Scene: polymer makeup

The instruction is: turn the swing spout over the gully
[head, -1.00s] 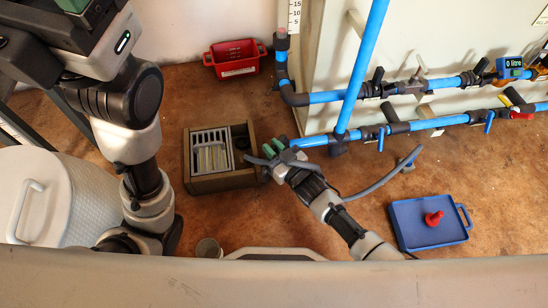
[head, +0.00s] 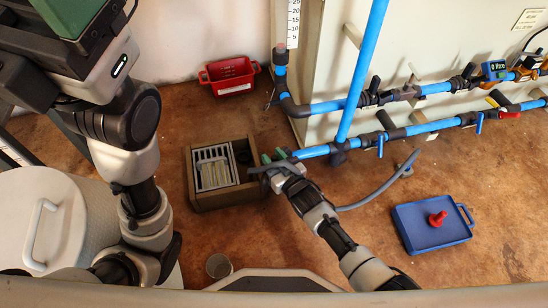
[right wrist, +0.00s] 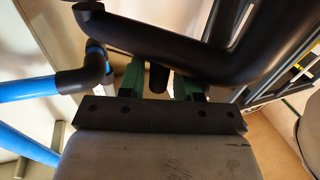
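The gully (head: 190,178) is a wooden-sided box with a white grate, left of centre in the head view. A grey tube, which looks like the swing spout (head: 258,170), crosses in front of my right gripper (head: 274,157) by the gully's right side. In the right wrist view it is a large dark bent pipe (right wrist: 215,62) passing before my right gripper (right wrist: 160,82). The green fingers stand apart, with a dark rounded piece between them and gaps visible on both sides. I cannot tell whether the fingers touch the spout. My left gripper is out of view.
Blue pipes (head: 430,127) with valves run along the wall at right. A grey curved hose (head: 375,192) lies right of my right arm. A red bin (head: 230,88) stands behind the gully. A blue tray (head: 408,235) holds a red object. A white lidded container (head: 75,210) stands left.

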